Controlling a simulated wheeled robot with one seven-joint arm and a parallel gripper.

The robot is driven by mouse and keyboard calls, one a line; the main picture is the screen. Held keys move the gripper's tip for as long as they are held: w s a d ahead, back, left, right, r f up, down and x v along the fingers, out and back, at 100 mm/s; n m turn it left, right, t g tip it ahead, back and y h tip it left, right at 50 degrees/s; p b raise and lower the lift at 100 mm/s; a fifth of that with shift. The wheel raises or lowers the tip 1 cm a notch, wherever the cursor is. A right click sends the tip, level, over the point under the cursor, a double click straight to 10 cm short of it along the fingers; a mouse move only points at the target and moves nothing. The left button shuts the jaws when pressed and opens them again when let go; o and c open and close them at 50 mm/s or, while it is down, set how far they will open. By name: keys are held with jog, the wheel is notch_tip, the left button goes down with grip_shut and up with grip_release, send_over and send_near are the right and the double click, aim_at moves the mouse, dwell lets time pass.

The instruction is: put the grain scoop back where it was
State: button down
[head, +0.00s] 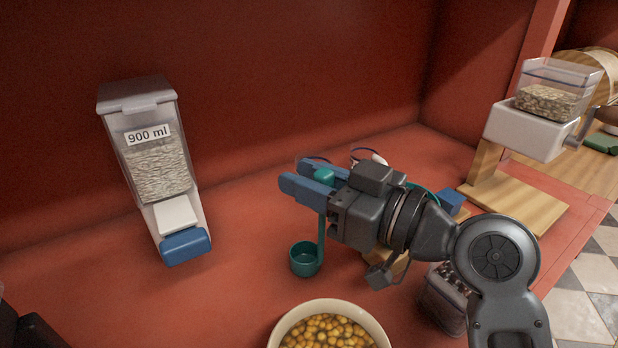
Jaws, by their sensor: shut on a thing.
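The grain scoop is teal, with a small round cup (305,260) at the bottom and a long, nearly upright handle (322,232). My gripper (297,175) has blue fingers and is shut on the top of the scoop's handle, which shows between them. The cup hangs below the fingers, over the red counter (240,290). I cannot tell whether the cup touches the counter. The place where the scoop was cannot be made out.
A bowl of chickpeas (284,338) stands in front of the scoop. A 900 ml grain dispenser (192,212) is at the left. A clear container (433,303) is partly behind my arm. A flaking mill (526,132) stands at the right. The counter between dispenser and scoop is clear.

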jog(key=c, duration=0.8)
grip_release()
jog(key=shift+c, duration=0.2)
jog(key=shift+r, duration=0.1)
jog(key=b+v, duration=0.2)
jog(key=v, duration=1)
